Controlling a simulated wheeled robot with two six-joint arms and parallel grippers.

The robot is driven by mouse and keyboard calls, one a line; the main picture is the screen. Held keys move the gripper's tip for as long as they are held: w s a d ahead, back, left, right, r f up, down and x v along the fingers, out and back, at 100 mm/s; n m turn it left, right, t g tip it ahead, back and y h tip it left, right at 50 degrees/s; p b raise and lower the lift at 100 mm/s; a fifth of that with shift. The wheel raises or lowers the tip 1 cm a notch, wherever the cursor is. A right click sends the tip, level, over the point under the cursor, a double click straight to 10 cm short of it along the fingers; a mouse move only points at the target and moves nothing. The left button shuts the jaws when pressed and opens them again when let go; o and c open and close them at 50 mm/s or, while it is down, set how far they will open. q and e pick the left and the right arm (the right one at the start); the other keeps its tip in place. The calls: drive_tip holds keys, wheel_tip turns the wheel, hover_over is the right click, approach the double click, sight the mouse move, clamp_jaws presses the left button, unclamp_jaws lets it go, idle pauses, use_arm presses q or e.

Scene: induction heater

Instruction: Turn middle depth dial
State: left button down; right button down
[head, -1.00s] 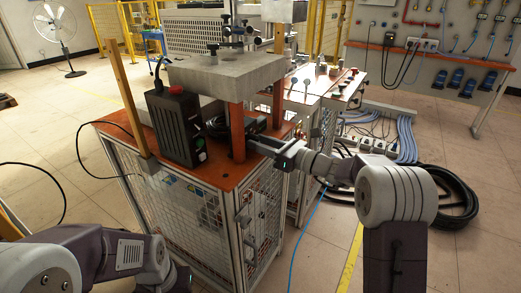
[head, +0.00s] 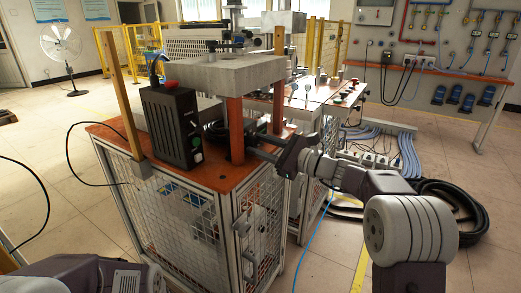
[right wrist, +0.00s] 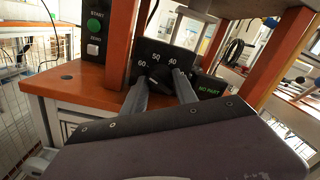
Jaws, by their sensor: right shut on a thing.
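A black depth dial (right wrist: 158,76) shows in the right wrist view, in front of a black plate (right wrist: 161,55) marked 60, 50 and 40. The two fingers of my right gripper (right wrist: 159,84) reach to either side of the dial and are shut on it. In the head view my right gripper (head: 257,150) reaches in under the grey block beside a front orange post; the dial is not clear there. My left arm shows at the lower left of the head view, and its gripper is out of view.
Orange posts (head: 235,130) hold up a grey block (head: 225,72) over the orange tabletop (head: 215,178). A black box (head: 170,127) with a green START button (right wrist: 94,25) stands left of the dial. A small display (right wrist: 209,89) reads NO PART. Black hoses (head: 455,205) lie on the floor at right.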

drive_tip(key=shift+r, duration=0.1)
idle(0.3)
drive_tip(key=c, duration=1)
unclamp_jaws()
drive_tip(key=shift+o, duration=0.2)
